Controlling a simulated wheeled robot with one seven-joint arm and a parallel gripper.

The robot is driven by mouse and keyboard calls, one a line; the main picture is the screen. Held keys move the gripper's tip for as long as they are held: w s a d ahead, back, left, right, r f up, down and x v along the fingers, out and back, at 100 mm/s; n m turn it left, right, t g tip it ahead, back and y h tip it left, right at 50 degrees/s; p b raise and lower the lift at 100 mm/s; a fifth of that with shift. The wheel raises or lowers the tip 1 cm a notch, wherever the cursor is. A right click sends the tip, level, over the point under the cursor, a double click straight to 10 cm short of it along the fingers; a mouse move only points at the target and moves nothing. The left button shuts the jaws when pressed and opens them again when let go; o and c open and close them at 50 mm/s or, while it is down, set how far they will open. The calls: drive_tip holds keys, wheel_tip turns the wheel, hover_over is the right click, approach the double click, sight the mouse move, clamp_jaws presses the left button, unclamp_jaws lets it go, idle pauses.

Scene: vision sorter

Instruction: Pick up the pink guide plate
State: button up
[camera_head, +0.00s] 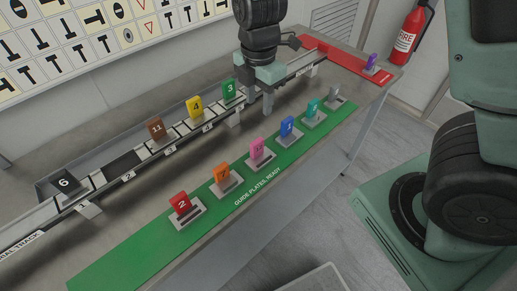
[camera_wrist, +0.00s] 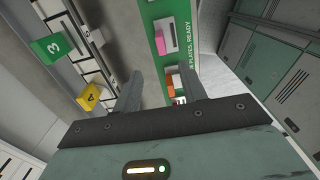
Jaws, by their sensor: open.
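The pink guide plate (camera_head: 257,147) stands upright in a small grey holder on the green "guide plates ready" strip (camera_head: 130,262), between an orange plate and a blue plate. In the wrist view the pink plate (camera_wrist: 163,44) shows beyond the fingers, near the top centre. My gripper (camera_head: 267,104) is over the table near the track, behind and above the row of ready plates, apart from the pink plate. In the wrist view my gripper (camera_wrist: 160,88) has its two fingers spread with nothing held between them.
Red (camera_head: 181,204), orange (camera_head: 221,175), blue (camera_head: 287,127), teal (camera_head: 312,107) and grey (camera_head: 334,92) plates share the strip. Green (camera_head: 229,91), yellow (camera_head: 194,107), brown (camera_head: 156,129) and black (camera_head: 64,183) plates stand along the track. A purple plate (camera_head: 371,62) stands on the red area.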

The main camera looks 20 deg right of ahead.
drive_tip(key=p, duration=0.1)
approach(257, 141)
drive_tip(key=f, duration=0.5)
drive_tip(key=shift+d+f, duration=0.25)
drive_tip(key=shift+d, duration=0.1)
drive_tip(key=shift+a+f+p, duration=0.2)
drive_tip(key=shift+f+p, duration=0.3)
drive_tip(key=shift+f, duration=0.9)
drive_tip(key=shift+a+f+p, duration=0.15)
drive_tip(key=shift+f+p, duration=0.3)
drive_tip(key=shift+f, duration=0.9)
clamp_jaws()
